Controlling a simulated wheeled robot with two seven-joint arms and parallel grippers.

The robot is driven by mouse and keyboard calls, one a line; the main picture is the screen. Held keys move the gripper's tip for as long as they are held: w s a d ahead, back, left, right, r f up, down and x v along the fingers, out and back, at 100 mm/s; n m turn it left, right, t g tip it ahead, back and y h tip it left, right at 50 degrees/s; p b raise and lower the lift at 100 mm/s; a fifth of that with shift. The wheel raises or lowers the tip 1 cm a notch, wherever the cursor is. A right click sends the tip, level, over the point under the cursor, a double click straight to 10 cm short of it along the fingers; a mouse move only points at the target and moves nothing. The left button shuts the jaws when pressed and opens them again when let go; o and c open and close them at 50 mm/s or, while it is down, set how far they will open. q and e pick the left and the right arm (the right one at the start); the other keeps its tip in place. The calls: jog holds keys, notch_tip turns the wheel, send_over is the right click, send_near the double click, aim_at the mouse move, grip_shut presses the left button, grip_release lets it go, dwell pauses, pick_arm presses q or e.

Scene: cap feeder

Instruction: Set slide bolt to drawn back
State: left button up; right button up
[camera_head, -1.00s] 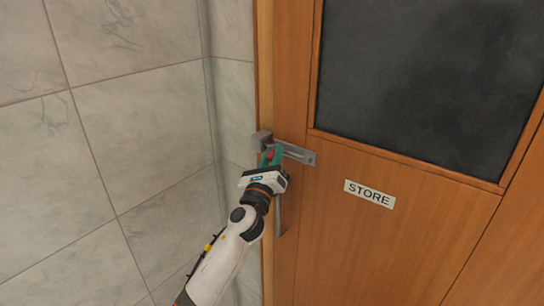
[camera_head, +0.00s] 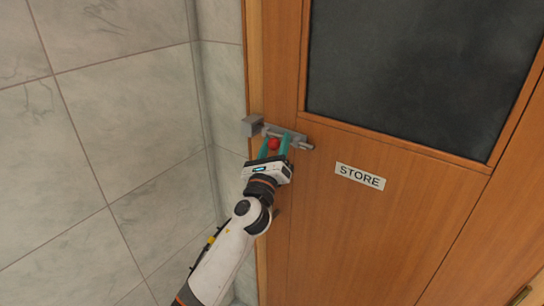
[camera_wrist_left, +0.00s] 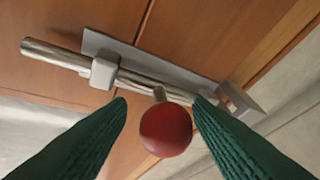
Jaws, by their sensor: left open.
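The slide bolt's grey plate (camera_head: 297,137) is fixed to the wooden door. Its steel rod (camera_wrist_left: 52,54) passes through a bracket (camera_wrist_left: 104,71) and its end sticks out past the plate, on the right in the head view (camera_head: 307,146). The red knob (camera_head: 274,144) stands out from the rod; it also shows in the left wrist view (camera_wrist_left: 166,130). The grey keeper block (camera_head: 252,126) is on the frame side, left of the knob. My left gripper (camera_head: 274,147) is open, its green fingers on either side of the knob with visible gaps. The right finger hides part of the rod near the keeper.
A STORE sign (camera_head: 360,176) is on the door right of the bolt, below a dark panel (camera_head: 400,75). A tiled wall (camera_head: 110,130) stands close on the left. A small brass-coloured part (camera_head: 522,295) shows at the lower right.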

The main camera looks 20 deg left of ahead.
pick_arm(q)
jog(key=b+v, duration=0.3)
jog(key=v, duration=0.8)
jog(key=shift+s+d, duration=0.15)
jog(key=shift+s, duration=0.2)
jog(key=shift+f, duration=0.1)
